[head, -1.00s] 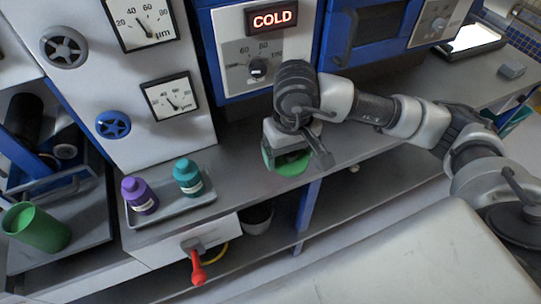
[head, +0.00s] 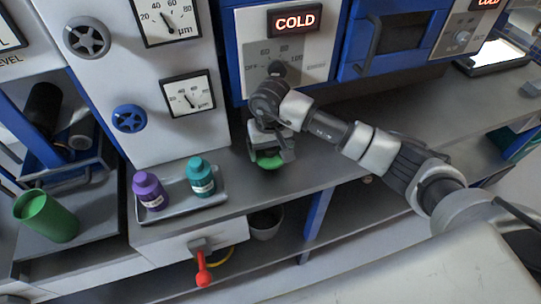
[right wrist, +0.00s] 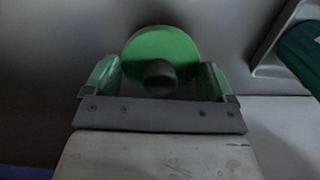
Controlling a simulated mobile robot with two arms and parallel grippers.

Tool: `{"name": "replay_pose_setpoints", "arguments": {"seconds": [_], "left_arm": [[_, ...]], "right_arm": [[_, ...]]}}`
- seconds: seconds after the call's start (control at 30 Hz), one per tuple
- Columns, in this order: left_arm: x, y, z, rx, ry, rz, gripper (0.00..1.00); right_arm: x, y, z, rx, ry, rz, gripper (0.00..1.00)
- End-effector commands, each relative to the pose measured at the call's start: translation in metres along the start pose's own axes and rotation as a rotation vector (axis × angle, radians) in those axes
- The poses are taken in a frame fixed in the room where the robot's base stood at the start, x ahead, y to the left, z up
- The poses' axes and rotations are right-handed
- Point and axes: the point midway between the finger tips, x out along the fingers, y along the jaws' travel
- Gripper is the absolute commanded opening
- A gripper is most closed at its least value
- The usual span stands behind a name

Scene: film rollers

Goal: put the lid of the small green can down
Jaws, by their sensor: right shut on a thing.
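My right gripper (head: 268,158) is pointed down over the grey counter, right of the tray with the bottles. It is shut on the green lid (head: 267,163), which shows beneath the fingers. In the right wrist view the lid (right wrist: 160,50) is a round green disc with a dark knob (right wrist: 160,76) between the two fingers. The lid is low over the counter; I cannot tell whether it touches. A green can (head: 46,216) stands on the grey surface at the far left, away from the gripper. My left gripper is not in view.
A grey tray (head: 178,211) holds a purple bottle (head: 150,190) and a teal bottle (head: 200,177). A blue-framed machine with a COLD sign (head: 294,21) stands behind. The counter (head: 330,160) is clear to the right of my gripper, with its edge in front.

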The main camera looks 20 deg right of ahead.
Motion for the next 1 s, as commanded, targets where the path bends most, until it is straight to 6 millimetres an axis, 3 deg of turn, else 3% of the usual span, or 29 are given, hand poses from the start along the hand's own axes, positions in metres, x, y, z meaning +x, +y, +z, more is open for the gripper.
{"name": "replay_pose_setpoints", "arguments": {"seconds": [0.23, 0.67, 0.7, 0.77, 1.0], "left_arm": [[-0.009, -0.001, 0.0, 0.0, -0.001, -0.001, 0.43], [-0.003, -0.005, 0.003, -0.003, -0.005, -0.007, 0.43], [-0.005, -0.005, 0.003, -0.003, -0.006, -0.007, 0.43], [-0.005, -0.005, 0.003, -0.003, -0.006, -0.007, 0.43], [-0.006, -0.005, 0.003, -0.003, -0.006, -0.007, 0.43]], "right_arm": [[0.033, 0.0, 0.001, 0.0, -0.004, -0.001, 0.62], [0.041, 0.0, 0.001, -0.001, 0.0, 0.0, 0.62], [0.039, 0.0, 0.001, -0.001, 0.0, 0.0, 0.9], [0.039, 0.0, 0.001, -0.001, -0.001, 0.0, 0.99], [0.038, 0.0, 0.001, -0.001, -0.001, 0.0, 1.0]]}}
